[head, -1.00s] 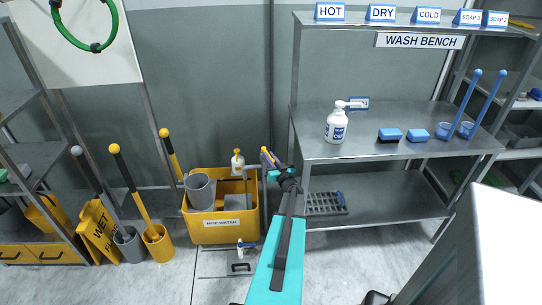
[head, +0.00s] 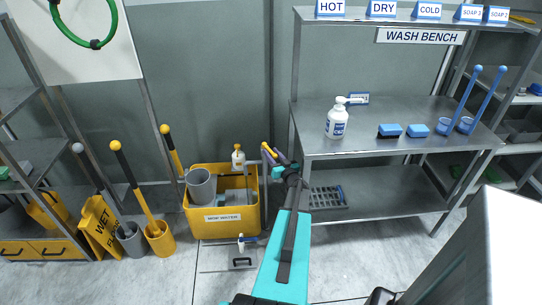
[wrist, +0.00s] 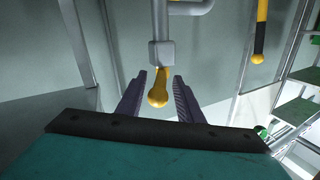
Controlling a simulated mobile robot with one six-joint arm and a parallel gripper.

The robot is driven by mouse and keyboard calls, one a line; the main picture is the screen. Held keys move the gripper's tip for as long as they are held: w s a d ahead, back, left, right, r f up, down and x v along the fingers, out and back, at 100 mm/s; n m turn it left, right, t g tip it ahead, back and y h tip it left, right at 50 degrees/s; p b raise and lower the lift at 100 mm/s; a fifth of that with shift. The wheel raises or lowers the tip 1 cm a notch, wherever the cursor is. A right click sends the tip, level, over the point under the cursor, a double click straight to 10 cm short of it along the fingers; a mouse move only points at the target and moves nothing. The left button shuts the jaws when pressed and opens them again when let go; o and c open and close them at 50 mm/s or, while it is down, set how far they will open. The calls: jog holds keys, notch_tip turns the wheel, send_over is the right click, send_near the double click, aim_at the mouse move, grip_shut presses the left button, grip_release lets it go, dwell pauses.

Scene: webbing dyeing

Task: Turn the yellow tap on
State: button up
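The yellow tap (wrist: 158,97) is a small lever with a rounded end in the wrist view. My gripper (wrist: 159,78) is open, with one dark finger on each side of the lever and a gap to both. The lever shows between the fingers, without visible contact. In the head view my gripper (head: 275,156) is by the wall, right of the yellow mop bucket; a small yellow part shows at its fingertips, too small to identify surely.
The steel wash bench (head: 375,146) is at the right, with a soap bottle (head: 336,121). Yellow-topped poles (head: 134,183) stand at the left.

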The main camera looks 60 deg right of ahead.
aim_at(272, 153)
jog(key=shift+a+r, duration=0.1)
jog(key=shift+r, duration=0.05)
jog(key=shift+s+r+b, duration=0.1)
jog(key=shift+r+b, duration=0.25)
jog(key=shift+r, duration=1)
jog(key=shift+s+a+r, duration=0.15)
jog(key=shift+r, duration=0.15)
jog(key=s+a+b, duration=0.1)
jog(key=s+a, duration=0.3)
jog(key=a, duration=0.2)
jog(key=s+a+r+b, duration=0.1)
jog(key=s+a, duration=0.3)
jog(key=a, duration=0.3)
jog(key=shift+s+r+b, duration=0.15)
jog(key=shift+r+b, duration=0.05)
jog(key=shift+b, duration=0.1)
